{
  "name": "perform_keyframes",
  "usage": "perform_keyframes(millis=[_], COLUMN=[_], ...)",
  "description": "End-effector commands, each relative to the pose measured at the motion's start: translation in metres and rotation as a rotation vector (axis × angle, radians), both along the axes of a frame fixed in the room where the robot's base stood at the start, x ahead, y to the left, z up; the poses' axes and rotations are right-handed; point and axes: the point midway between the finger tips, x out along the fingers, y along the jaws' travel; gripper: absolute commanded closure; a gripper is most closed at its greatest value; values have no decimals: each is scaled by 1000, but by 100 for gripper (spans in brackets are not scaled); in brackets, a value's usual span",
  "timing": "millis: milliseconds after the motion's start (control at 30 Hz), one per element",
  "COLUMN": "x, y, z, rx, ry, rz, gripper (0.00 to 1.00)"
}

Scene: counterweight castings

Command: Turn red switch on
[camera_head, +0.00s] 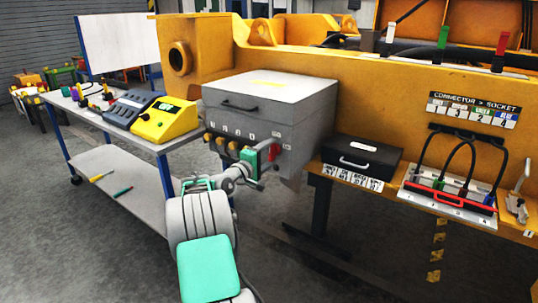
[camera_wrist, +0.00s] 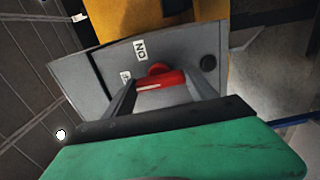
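The red switch (camera_wrist: 160,80) sits on the grey side panel of a box in the wrist view; its red part also shows at the box's right side in the head view (camera_head: 274,152). A white line on its handle runs roughly left to right. An "ON" label (camera_wrist: 140,50) is above it, and a second label (camera_wrist: 125,76) at left is partly hidden. My gripper (camera_wrist: 162,88) has its fingers apart, one on each side of the red handle. Whether they touch it is unclear. In the head view my gripper (camera_head: 262,163) is at the box's side.
The grey box (camera_head: 270,95) stands against a yellow casting (camera_head: 400,80). A black case (camera_head: 360,160) and a cable panel (camera_head: 450,198) lie to the right. A cart (camera_head: 120,180) with yellow and blue devices stands left. Open floor lies in front.

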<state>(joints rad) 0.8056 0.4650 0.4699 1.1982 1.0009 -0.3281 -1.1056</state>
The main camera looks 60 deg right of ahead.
Motion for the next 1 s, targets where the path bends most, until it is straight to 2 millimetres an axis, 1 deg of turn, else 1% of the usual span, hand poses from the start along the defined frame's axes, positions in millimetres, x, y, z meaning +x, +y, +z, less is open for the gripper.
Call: perform_keyframes(millis=[33,67,400,467,767,1000], x=[0,0,0,0,0,0], y=[0,0,0,0,0,0], z=[0,0,0,0,-2,-5], rx=[0,0,1,1,-5,-24], ry=[0,0,0,0,-33,-153], rz=[0,0,0,0,-1,-1], gripper=[41,43,71,75,75,75])
